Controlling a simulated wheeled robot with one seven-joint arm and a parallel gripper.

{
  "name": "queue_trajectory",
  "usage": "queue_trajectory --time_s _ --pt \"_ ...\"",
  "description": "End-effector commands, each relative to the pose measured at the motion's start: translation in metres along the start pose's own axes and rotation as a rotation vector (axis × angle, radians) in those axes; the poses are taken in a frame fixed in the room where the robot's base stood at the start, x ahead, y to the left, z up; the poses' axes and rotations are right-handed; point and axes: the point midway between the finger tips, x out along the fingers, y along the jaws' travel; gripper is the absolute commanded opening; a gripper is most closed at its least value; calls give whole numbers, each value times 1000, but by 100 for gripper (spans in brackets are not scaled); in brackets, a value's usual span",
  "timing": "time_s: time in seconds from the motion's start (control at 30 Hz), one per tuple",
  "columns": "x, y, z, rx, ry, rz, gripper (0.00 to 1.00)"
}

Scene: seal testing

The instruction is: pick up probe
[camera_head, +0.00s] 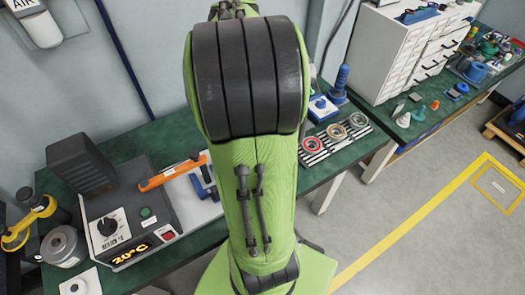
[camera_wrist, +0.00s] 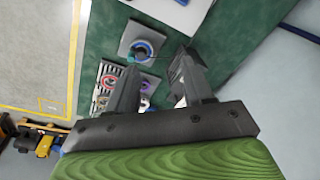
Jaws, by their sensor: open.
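In the head view my arm hides the gripper. A blue round part on a grey square plate (camera_wrist: 140,50) shows beyond the fingertips.
The control box (camera_head: 128,222) reads 20°C. A striped rack with several rings (camera_head: 335,138) lies right of my arm; it also shows in the wrist view (camera_wrist: 108,82). A yellow-handled tool (camera_head: 32,220) is far left. A white drawer cabinet (camera_head: 405,50) stands back right.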

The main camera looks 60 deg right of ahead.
Motion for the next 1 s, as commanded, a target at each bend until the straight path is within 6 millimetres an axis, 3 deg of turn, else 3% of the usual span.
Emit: queue_trajectory --time_s 0.03,0.1,0.2,0.33,0.6,0.83,1.0 --pt "17 20 -28 136 -20 39 51" --pt "32 43 -53 280 -36 76 51" --pt "44 61 -70 381 -47 101 51" --pt "65 66 -70 399 -52 108 51" --pt "132 72 -64 396 -52 108 51" --pt "160 76 -61 394 -51 107 51" --pt "192 82 -56 392 -52 107 51"
